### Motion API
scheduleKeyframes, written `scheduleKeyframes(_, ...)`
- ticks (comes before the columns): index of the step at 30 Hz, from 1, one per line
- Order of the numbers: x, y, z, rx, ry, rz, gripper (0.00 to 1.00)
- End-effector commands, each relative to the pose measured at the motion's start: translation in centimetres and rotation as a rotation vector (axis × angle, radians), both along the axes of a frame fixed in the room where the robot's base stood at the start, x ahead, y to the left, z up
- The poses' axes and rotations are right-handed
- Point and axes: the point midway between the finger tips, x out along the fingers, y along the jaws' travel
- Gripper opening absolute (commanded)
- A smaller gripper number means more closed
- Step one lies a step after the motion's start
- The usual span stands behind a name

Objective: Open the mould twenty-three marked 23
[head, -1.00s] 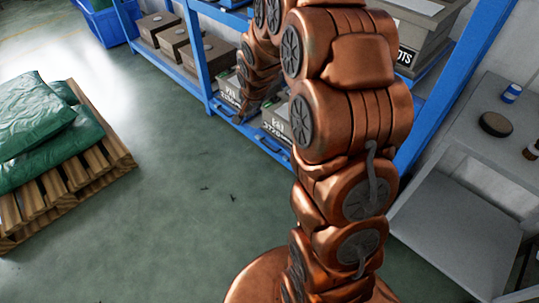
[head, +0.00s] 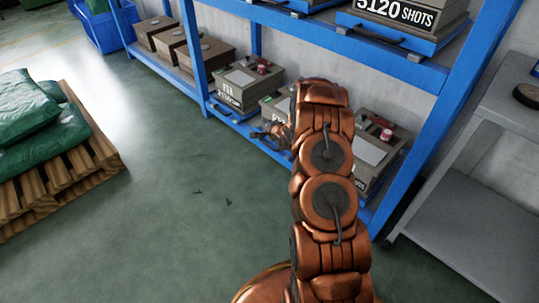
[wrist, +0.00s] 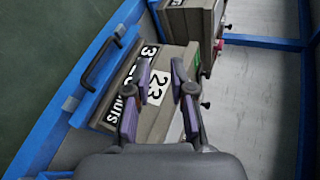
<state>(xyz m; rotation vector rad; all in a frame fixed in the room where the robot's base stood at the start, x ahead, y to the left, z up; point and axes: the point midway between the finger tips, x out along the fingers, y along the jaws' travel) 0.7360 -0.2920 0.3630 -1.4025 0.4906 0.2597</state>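The mould marked 23 (wrist: 156,92) fills the middle of the wrist view. It is a grey-brown box with a white 23 label and a shots plate, and it looks shut. My gripper (wrist: 160,70) is open, its two purple-padded fingers apart in front of the mould's labelled side, with nothing between them. Whether a finger touches the mould I cannot tell. In the head view my gripper (head: 274,132) is small at the lower shelf, by a mould partly hidden behind my arm; its number is not readable there.
A blue shelf (head: 440,78) holds other moulds: one at left (head: 247,86), one at right (head: 368,150). A black tray handle (wrist: 99,64) is left of the mould in the wrist view.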

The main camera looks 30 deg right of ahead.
Motion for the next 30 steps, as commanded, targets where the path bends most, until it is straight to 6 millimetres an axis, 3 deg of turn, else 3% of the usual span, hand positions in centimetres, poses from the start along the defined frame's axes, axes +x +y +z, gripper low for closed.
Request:
scheduleKeyframes(1, -0.2, -0.7, -3.2, 0.036, -0.027, -0.019, 0.23)
scheduleKeyframes(3, -0.3, -1.4, -5.8, 0.092, -0.075, -0.042, 0.23)
scheduleKeyframes(7, -0.9, -2.5, -10.5, 0.198, -0.156, -0.079, 0.23)
scheduleKeyframes(12, -1.8, -3.6, -14.7, 0.315, -0.253, -0.108, 0.23)
scheduleKeyframes(17, -2.6, -3.9, -16.7, 0.379, -0.3, -0.122, 0.23)
scheduleKeyframes(22, -2.6, -4.0, -17.2, 0.402, -0.318, -0.124, 0.23)
scheduleKeyframes(30, 0.2, -4.3, -17.9, 0.399, -0.32, -0.122, 0.23)
